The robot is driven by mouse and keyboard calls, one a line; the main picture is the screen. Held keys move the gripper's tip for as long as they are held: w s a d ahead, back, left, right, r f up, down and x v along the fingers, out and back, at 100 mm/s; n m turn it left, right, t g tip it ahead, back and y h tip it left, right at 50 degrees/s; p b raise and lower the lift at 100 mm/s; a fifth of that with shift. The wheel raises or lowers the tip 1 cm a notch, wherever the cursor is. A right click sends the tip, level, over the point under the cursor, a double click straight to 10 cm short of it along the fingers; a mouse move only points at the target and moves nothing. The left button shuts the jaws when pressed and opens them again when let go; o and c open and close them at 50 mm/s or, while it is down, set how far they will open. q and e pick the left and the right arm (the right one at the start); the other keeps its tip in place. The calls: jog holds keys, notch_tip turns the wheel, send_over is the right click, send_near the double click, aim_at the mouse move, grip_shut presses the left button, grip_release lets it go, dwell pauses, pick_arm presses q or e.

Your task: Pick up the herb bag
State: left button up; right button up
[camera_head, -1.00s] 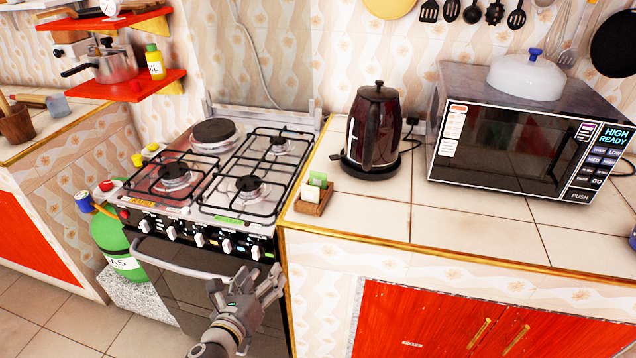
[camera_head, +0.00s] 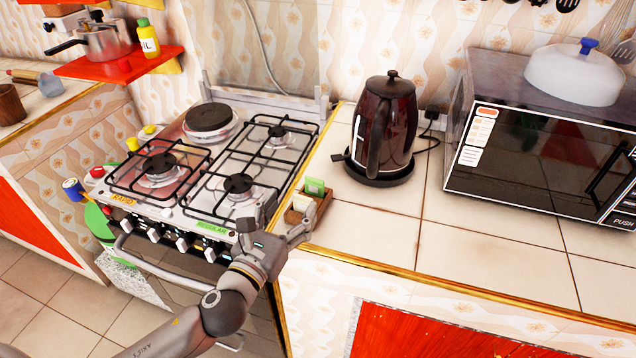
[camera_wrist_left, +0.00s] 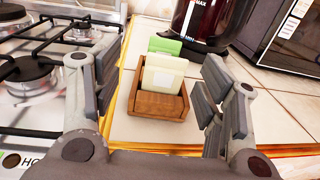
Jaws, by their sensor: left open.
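A small wooden holder (camera_head: 322,208) stands at the counter's front left corner, beside the stove. It also shows in the left wrist view (camera_wrist_left: 158,105). A green packet (camera_wrist_left: 168,46) and a cream packet (camera_wrist_left: 163,74) stand upright in it, the cream one nearer the camera. In the head view the green packet (camera_head: 314,186) and the cream packet (camera_head: 302,203) are partly covered. I cannot tell which is the herb bag. My left gripper (camera_head: 276,226) is open and empty at the counter edge, in front of the holder. In the wrist view its fingers frame the holder on both sides.
The stove (camera_head: 230,165) with several burners lies left of the holder. A dark red kettle (camera_head: 384,130) stands behind and right of it, and a microwave (camera_head: 540,160) farther right. Bare counter tiles (camera_head: 365,225) lie right of the holder.

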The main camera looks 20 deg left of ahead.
aim_at(299, 197)
pick_arm(q)
jog(key=w, duration=0.3)
jog(key=shift+d+r, duration=0.1)
jog(key=shift+d, duration=0.1)
jog(key=shift+w, duration=0.25)
jog(key=shift+w+d, duration=0.1)
jog(key=shift+w, duration=0.05)
jog(key=w, duration=0.2)
jog(key=w+d+p, duration=0.1)
jog(key=w, duration=0.1)
jog(key=shift+d+r, duration=0.1)
jog(key=shift+w, duration=0.35)
jog(key=shift+c, duration=0.7)
jog(key=c, duration=0.7)
pick_arm(e)
jog(key=shift+s+a+r, duration=0.1)
jog(key=shift+s+r, duration=0.6)
jog(key=shift+s, duration=0.15)
